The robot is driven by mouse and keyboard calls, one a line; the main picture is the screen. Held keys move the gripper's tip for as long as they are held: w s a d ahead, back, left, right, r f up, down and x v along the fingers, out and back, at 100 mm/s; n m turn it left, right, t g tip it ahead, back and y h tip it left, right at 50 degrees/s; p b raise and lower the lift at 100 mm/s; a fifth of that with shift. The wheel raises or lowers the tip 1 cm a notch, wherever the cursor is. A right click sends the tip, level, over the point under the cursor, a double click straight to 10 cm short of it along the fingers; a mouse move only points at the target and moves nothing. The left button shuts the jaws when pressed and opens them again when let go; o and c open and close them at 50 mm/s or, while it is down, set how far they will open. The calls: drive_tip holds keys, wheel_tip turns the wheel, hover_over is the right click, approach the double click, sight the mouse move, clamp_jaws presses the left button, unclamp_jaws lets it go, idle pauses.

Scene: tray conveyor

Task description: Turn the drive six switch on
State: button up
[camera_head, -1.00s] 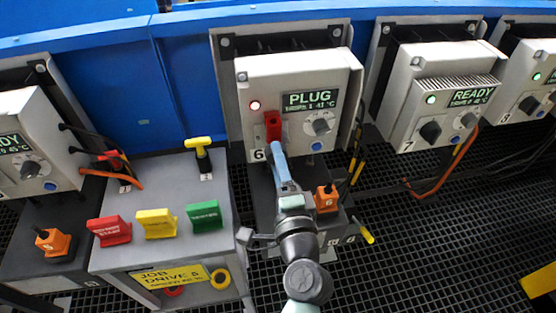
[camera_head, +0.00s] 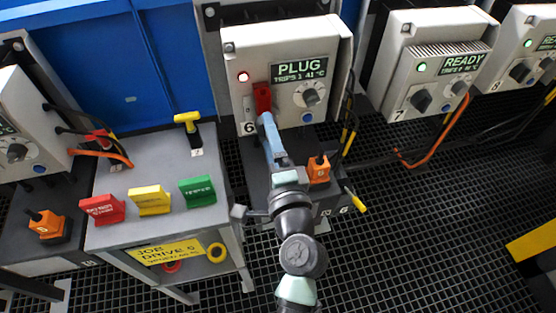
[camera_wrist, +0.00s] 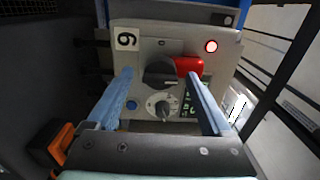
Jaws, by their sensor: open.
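The drive six box (camera_head: 318,50) is a light grey cabinet marked 6. Its screen (camera_head: 299,70) reads PLUG and a red lamp (camera_head: 243,76) is lit. Its switch has a red handle (camera_head: 262,98) pointing up in the head view; in the wrist view the handle (camera_wrist: 188,66) points right from a black hub (camera_wrist: 160,74). My gripper (camera_head: 265,118) is in front of the switch, its blue fingers open. In the wrist view my gripper (camera_wrist: 158,76) has one finger on each side of the hub. I cannot tell whether they touch it. The hub is hidden in the head view.
A round dial (camera_head: 311,98) sits right of the switch. An orange plug (camera_head: 318,169) marked 6 stands on the base below. Drive seven (camera_head: 428,60) is to the right and reads READY. A grey console (camera_head: 150,175) with red, yellow and green paddles stands to the left.

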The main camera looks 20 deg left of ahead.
drive_tip(key=b+v, duration=0.1)
drive_tip(key=v, duration=1.1)
drive_tip(key=w+d+r+n+t+h, duration=0.25)
drive_tip(key=w+r+n, duration=0.2)
drive_tip(key=r, duration=0.85)
drive_tip(key=w+d+r+n+t+h, duration=0.1)
drive_tip(key=w+r+n+t, duration=0.3)
drive_tip(key=r, duration=0.9)
drive_tip(key=s+d+r+n+t+h, duration=0.1)
drive_tip(key=s+d+r+t+h, duration=0.15)
drive_tip(key=r, duration=0.45)
drive_tip(key=s+d+r+n+t+h, duration=0.15)
drive_tip(key=s+r, duration=0.25)
drive_tip(key=r, duration=0.4)
drive_tip(key=s+d+r+t+h, duration=0.1)
drive_tip(key=s+r+t+h, duration=0.15)
drive_tip(key=r, duration=0.45)
wheel_tip(320, 180, up, 21)
drive_tip(key=p, duration=2.2)
drive_tip(key=shift+f+g, duration=0.25)
drive_tip(key=shift+g, duration=0.05)
